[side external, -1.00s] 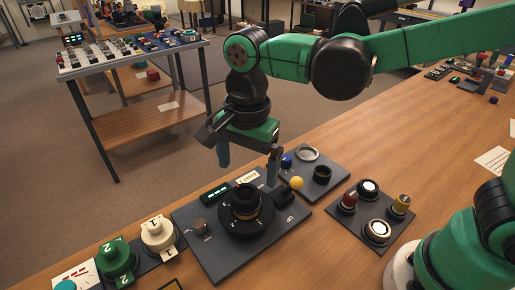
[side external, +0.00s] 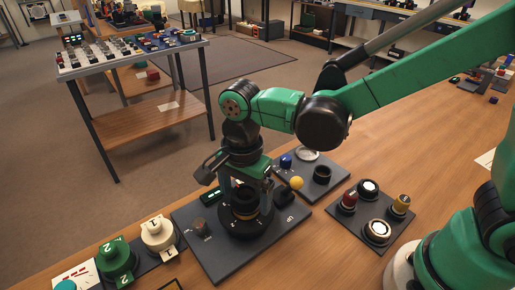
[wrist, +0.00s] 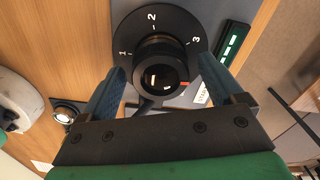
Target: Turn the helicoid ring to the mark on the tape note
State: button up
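The helicoid ring is part of a black round lens barrel (side external: 245,202) on a dark grey plate (side external: 205,257). In the wrist view the barrel (wrist: 160,50) stands on a black disc (wrist: 128,20) marked 1, 2 and 3, and an orange mark shows on its near right side. The white tape note (wrist: 201,94) is only partly visible beside the right finger; in the side view my gripper hides it. My gripper (side external: 247,190) is low over the barrel. In the wrist view its open fingers (wrist: 160,70) straddle the barrel; contact cannot be told.
A green-lit display (side external: 211,195) and a small brown knob (side external: 199,227) sit on the same plate. A yellow ball (side external: 297,183) is close on the right. A panel with red, yellow and white-topped knobs (side external: 369,188) lies further right. Numbered green and cream knobs (side external: 158,233) stand left.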

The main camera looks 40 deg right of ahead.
jog(key=c, duration=1.1)
jog(key=shift+o, duration=0.2)
jog(key=shift+n, duration=0.3)
